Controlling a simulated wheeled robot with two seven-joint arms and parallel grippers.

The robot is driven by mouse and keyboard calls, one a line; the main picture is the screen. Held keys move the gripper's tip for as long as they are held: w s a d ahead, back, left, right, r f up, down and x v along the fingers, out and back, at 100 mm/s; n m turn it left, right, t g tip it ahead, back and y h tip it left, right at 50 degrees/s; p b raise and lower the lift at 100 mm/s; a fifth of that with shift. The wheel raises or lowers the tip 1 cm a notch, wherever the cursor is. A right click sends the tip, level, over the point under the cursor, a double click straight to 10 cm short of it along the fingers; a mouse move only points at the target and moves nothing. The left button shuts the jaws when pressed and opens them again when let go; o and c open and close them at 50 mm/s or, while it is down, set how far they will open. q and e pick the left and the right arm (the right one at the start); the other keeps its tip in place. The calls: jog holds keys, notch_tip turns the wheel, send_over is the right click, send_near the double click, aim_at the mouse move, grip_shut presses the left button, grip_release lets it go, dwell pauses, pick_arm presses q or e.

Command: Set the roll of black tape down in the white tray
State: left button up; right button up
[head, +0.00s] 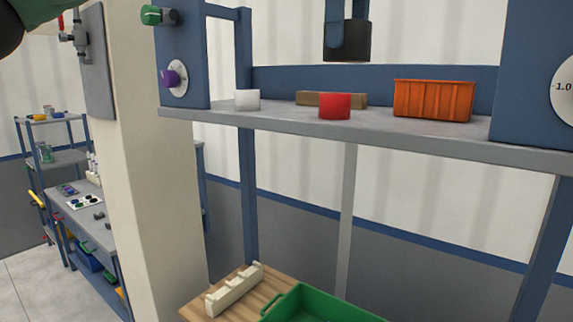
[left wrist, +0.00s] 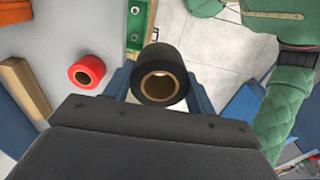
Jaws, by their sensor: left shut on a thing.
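The roll of black tape (head: 356,43) hangs above the grey shelf in the head view, between the blue fingers of my left gripper (head: 345,40). The left wrist view shows the same roll (left wrist: 169,57) end-on, with its brown core facing the camera and a blue finger on each side. My left gripper is shut on it, and the roll is clear of the shelf top. I cannot make out a white tray in either view. My right gripper is not in view.
On the shelf (head: 290,122) stand a white roll (head: 247,100), a red roll (head: 335,106), a wooden block (head: 318,98) and an orange bin (head: 433,100). Below are a cream notched rack (head: 234,290) and a green tray (head: 325,303). A blue post (head: 183,60) bounds the shelf's left end.

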aim_at(333, 59)
pick_arm(q)
jog(key=w+f, duration=0.1)
jog(key=f, duration=0.1)
jog(key=w+a+f, duration=0.1)
jog(key=w+f, duration=0.1)
jog(key=shift+w+a, duration=0.15)
jog(key=shift+w, duration=0.05)
jog(key=w+a+f+m, duration=0.3)
jog(key=a+f, duration=0.6)
jog(key=f, duration=1.1)
jog(key=w+a+f+m, duration=0.4)
jog(key=a+f, duration=0.5)
jog(key=f, duration=1.1)
jog(key=w+a+f+m, duration=0.3)
jog(key=a+f, duration=0.6)
jog(key=f, duration=1.2)
jog(key=shift+w+a+m, duration=0.25)
jog(key=shift+w+m, duration=0.05)
jog(key=shift+w, duration=0.85)
